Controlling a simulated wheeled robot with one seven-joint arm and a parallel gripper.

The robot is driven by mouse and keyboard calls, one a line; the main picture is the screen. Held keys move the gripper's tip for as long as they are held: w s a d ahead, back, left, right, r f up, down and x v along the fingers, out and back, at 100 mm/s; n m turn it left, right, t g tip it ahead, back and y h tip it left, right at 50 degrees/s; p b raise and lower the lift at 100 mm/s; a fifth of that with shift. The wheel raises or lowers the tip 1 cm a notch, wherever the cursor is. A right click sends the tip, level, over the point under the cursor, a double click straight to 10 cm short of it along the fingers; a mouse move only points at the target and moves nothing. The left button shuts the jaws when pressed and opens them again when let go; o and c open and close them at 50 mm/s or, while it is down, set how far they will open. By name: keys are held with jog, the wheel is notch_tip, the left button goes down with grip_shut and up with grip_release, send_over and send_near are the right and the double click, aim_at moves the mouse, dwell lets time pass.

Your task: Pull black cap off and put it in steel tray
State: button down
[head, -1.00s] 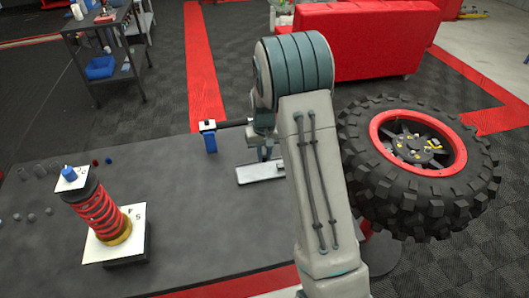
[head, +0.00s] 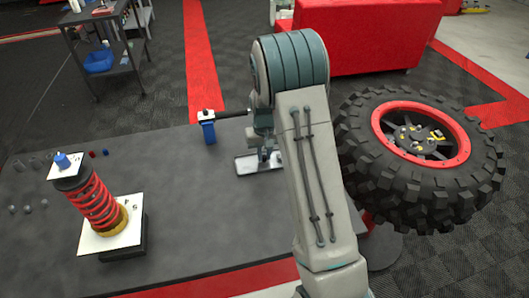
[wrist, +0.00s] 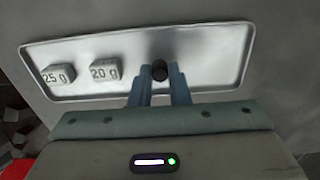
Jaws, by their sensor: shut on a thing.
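My gripper (wrist: 160,82) is shut on the black cap (wrist: 160,70), a small dark round piece between the fingertips. In the wrist view the cap is over the right half of the steel tray (wrist: 215,58); I cannot tell whether it touches the tray floor. In the head view the steel tray (head: 245,164) lies on the grey table, and my gripper (head: 266,157) reaches down over it, partly hidden by my arm. The cap cannot be made out there.
Two weights, marked 25 g (wrist: 59,74) and 20 g (wrist: 105,69), sit in the tray's left half. A blue stand (head: 208,130) with a dark bar is behind the tray. A red coil-spring shock (head: 97,203) stands at left. A big tire (head: 365,150) is right of my arm.

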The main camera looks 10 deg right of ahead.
jog(key=c, duration=1.3)
grip_release()
notch_tip(320, 180, up, 14)
jog(key=shift+s, duration=0.1)
jog(key=s+r+t, duration=0.1)
jog(key=s+r, duration=0.2)
jog(key=s, duration=1.1)
jog(key=s+a+r+t, duration=0.1)
jog(key=s+r, duration=0.1)
jog(key=s, duration=1.1)
jog(key=shift+s+a+r+t, duration=0.25)
jog(key=shift+s+r+t, duration=0.1)
jog(key=shift+r+t, duration=0.05)
